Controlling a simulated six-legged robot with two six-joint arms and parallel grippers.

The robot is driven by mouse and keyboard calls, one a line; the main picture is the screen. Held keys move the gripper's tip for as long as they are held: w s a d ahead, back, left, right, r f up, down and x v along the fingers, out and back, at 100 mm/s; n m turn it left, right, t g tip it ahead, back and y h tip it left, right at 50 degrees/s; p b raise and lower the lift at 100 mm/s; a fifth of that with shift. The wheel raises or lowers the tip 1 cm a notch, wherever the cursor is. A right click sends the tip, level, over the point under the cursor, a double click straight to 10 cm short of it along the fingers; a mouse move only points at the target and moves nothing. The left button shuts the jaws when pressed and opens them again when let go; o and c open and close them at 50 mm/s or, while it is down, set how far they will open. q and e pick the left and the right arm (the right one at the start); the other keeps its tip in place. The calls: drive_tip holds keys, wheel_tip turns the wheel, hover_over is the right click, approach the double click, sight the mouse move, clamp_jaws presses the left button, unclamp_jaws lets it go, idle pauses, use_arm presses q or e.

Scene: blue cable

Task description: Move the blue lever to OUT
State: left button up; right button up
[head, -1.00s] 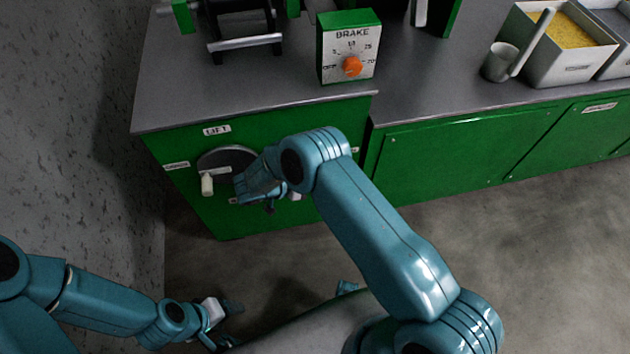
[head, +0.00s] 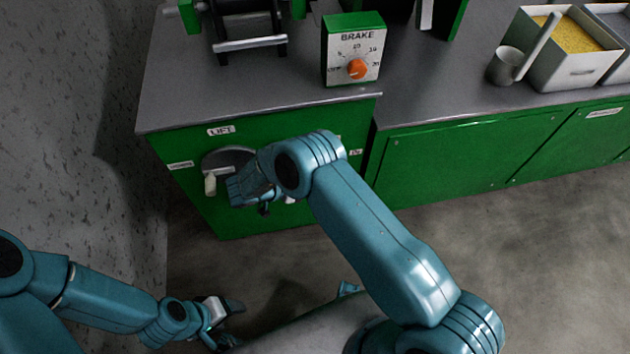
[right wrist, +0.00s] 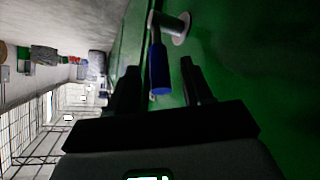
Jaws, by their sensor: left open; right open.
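The blue lever (right wrist: 158,65) shows in the right wrist view, on a pale round mount on the green panel. Its free end lies between the two dark fingers of my right gripper (right wrist: 159,70), which is open with space on both sides; I cannot tell whether a finger touches it. In the head view my right forearm and wrist hide the lever, and the right gripper (head: 262,209) is partly hidden in front of the cabinet. My left gripper (head: 230,322) is open and empty, low at the left. No OUT label is readable.
The green cabinet front (head: 190,200) carries a LIFT label (head: 221,131) and a grey disc with a white handle (head: 210,185) close to my right wrist. The BRAKE box (head: 352,50) with an orange knob (head: 357,69) stands on the top. The floor at right is clear.

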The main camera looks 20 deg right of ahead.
drive_tip(key=p+v, duration=0.1)
drive_tip(key=v, duration=1.2)
drive_tip(key=shift+a+r, duration=0.15)
drive_tip(key=shift+a, duration=0.15)
drive_tip(key=shift+s, duration=0.1)
